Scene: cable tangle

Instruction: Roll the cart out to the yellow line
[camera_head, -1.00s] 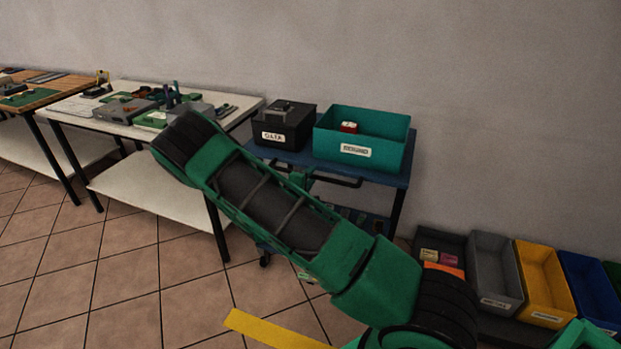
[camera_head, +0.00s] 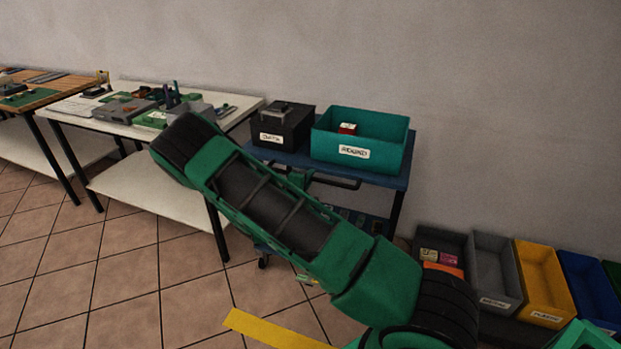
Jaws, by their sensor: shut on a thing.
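The blue cart (camera_head: 392,180) stands by the wall to the right of the white bench, with a dark pull handle (camera_head: 338,183) on its near side. A black box (camera_head: 282,130) and a teal bin (camera_head: 362,140) with a small red and white item in it sit on its top. My gripper (camera_head: 300,178) is at the left part of the handle, shut on it; my green arm hides most of the fingers and the cart's lower front. The yellow line (camera_head: 270,330) lies on the tiles in front, partly covered by my arm.
A white bench (camera_head: 160,190) with electronic parts stands left of the cart, close beside it. A wooden bench (camera_head: 50,90) is farther left. Several open bins, including a yellow one (camera_head: 540,285), line the wall at right. The tiled floor at left front is clear.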

